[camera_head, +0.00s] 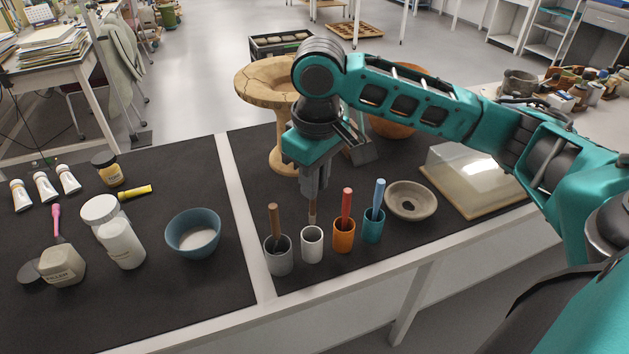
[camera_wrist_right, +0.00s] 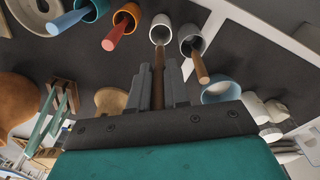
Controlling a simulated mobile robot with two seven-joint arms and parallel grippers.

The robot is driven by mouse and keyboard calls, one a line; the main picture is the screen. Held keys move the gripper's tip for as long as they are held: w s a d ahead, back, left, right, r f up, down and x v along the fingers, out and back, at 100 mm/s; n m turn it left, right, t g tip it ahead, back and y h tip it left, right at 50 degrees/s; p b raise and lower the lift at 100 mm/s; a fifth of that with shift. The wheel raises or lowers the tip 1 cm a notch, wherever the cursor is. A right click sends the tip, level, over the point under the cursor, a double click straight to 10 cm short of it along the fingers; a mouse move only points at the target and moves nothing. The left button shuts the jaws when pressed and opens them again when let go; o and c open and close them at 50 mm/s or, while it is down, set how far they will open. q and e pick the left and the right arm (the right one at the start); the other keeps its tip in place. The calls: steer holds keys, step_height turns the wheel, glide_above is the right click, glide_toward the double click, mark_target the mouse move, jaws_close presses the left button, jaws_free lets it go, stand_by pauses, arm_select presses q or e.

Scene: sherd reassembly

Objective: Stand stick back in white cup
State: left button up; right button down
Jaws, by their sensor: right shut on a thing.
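My right gripper (camera_head: 312,196) points down above the white cup (camera_head: 312,248) and is shut on a brown stick (camera_head: 312,213). The stick hangs about upright, with its lower end at the cup's mouth; I cannot tell whether the tip is just above the rim or slightly inside. In the right wrist view the stick (camera_wrist_right: 158,75) runs between the fingers (camera_wrist_right: 158,82) toward the opening of the white cup (camera_wrist_right: 160,20). The cup stands upright on the dark mat. My left gripper is not in view.
A grey cup (camera_head: 279,260) with a brown stick stands left of the white cup. An orange cup (camera_head: 344,239) with a red stick and a teal cup (camera_head: 373,229) with a blue stick stand close on the right. A stone bowl (camera_head: 410,205) and blue bowl (camera_head: 193,225) lie farther out.

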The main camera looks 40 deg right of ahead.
mark_target(314, 216)
steer(key=shift+f+b, duration=0.45)
steer(key=shift+f, duration=0.3)
steer(key=shift+f+b, duration=0.35)
steer(key=shift+b, duration=0.15)
steer(key=shift+f, duration=0.7)
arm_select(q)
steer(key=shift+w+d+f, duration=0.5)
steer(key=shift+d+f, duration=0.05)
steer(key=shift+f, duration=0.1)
arm_select(e)
steer(key=shift+f, duration=2.65)
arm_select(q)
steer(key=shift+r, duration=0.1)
arm_select(e)
steer(key=c, duration=1)
jaws_free()
